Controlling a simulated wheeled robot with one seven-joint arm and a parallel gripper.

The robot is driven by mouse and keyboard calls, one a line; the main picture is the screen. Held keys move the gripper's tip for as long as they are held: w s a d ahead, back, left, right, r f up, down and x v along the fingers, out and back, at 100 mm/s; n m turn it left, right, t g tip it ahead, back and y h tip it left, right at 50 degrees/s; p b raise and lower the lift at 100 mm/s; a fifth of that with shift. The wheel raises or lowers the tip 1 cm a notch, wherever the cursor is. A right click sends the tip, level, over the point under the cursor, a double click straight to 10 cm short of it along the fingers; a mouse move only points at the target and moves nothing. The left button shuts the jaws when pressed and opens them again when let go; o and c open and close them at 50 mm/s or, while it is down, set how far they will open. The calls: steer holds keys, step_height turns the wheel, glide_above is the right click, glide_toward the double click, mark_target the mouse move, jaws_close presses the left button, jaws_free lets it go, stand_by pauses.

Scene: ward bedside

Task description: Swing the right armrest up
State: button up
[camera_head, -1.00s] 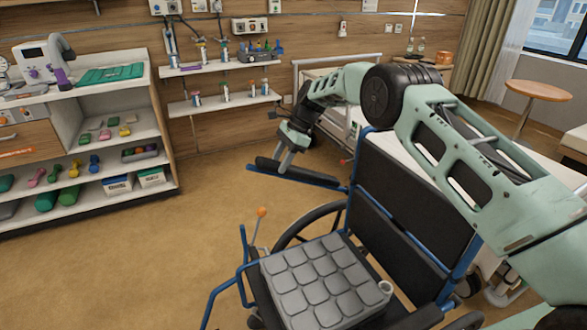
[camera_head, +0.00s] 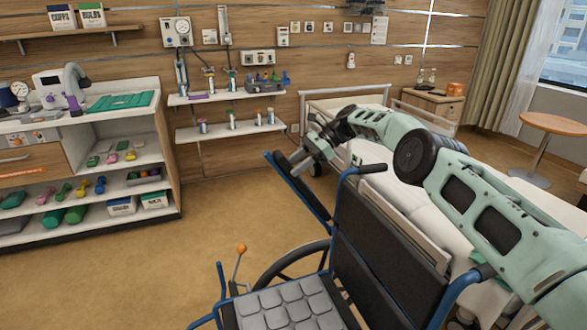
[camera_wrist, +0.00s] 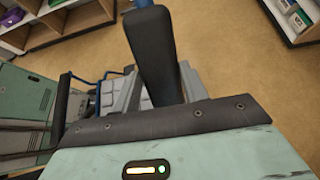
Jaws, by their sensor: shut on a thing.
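The wheelchair has a dark backrest (camera_head: 385,255), blue tubing and a grey cushioned seat (camera_head: 285,310). Its raised armrest, a black pad on a blue bar (camera_head: 294,182), slants steeply up and to the left from the backrest. My gripper (camera_head: 303,163) is shut on this armrest near its upper part. In the wrist view the black armrest pad (camera_wrist: 150,50) runs up between the gripper fingers, which are partly hidden behind it and the wrist housing. The other armrest is not clearly visible.
An orange-knobbed lever (camera_head: 241,249) stands beside the wheel. A bed (camera_head: 400,175) lies right behind the wheelchair, close to my arm. Shelves with dumbbells and boxes (camera_head: 120,207) stand at left. The floor (camera_head: 130,270) between is clear.

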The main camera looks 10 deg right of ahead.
steer(key=shift+w+d+r+y, duration=0.1)
steer(key=shift+d+r+y, duration=0.05)
steer(key=shift+d, duration=0.25)
steer(key=shift+w+d+r+y, duration=0.1)
steer(key=shift+d+y, duration=0.05)
steer(key=shift+d, duration=0.25)
steer(key=shift+s, duration=0.1)
steer(key=o, duration=1.4)
steer(key=shift+d, duration=0.1)
steer(key=shift+r, duration=0.1)
step_height(320, 180, up, 10)
steer(key=p, duration=0.5)
